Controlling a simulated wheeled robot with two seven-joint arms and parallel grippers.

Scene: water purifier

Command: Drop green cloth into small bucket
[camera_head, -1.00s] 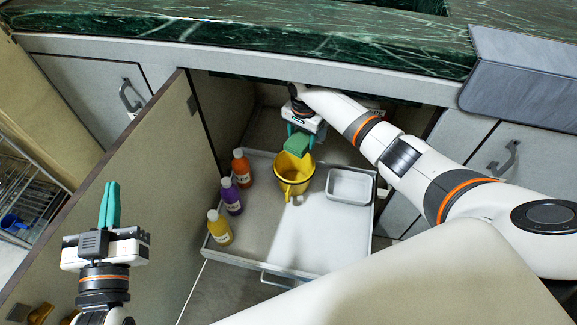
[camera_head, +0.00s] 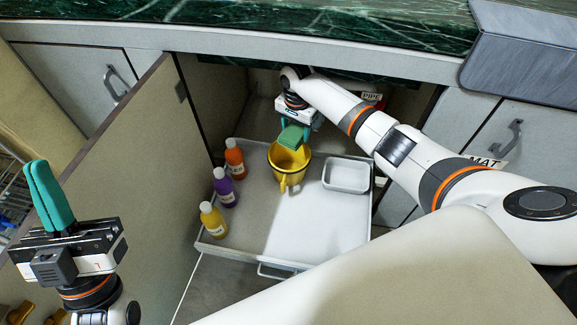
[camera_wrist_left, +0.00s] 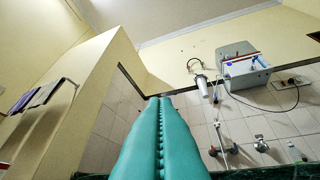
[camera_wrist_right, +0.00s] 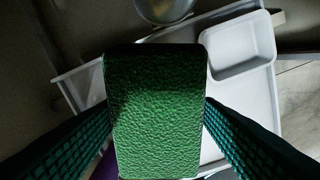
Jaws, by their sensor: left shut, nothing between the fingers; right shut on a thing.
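The green cloth (camera_head: 291,136) is a small thick green pad, held by my right gripper (camera_head: 298,130) over the back of the yellow bucket. It fills the middle of the right wrist view (camera_wrist_right: 155,110), between the two fingers. The small bucket (camera_head: 289,165) is yellow and stands in the pull-out drawer. In the head view the cloth overlaps the bucket's back rim; I cannot tell whether they touch. My left gripper (camera_head: 48,195) is shut and empty at the far left, pointing up; its teal fingers (camera_wrist_left: 160,140) meet in the left wrist view.
The pulled-out drawer (camera_head: 330,225) also holds orange (camera_head: 235,158), purple (camera_head: 224,187) and yellow (camera_head: 213,220) bottles on the left and a white tray (camera_head: 346,175) on the right. An open cabinet door (camera_head: 110,160) stands at left. The countertop (camera_head: 240,38) overhangs the cabinet.

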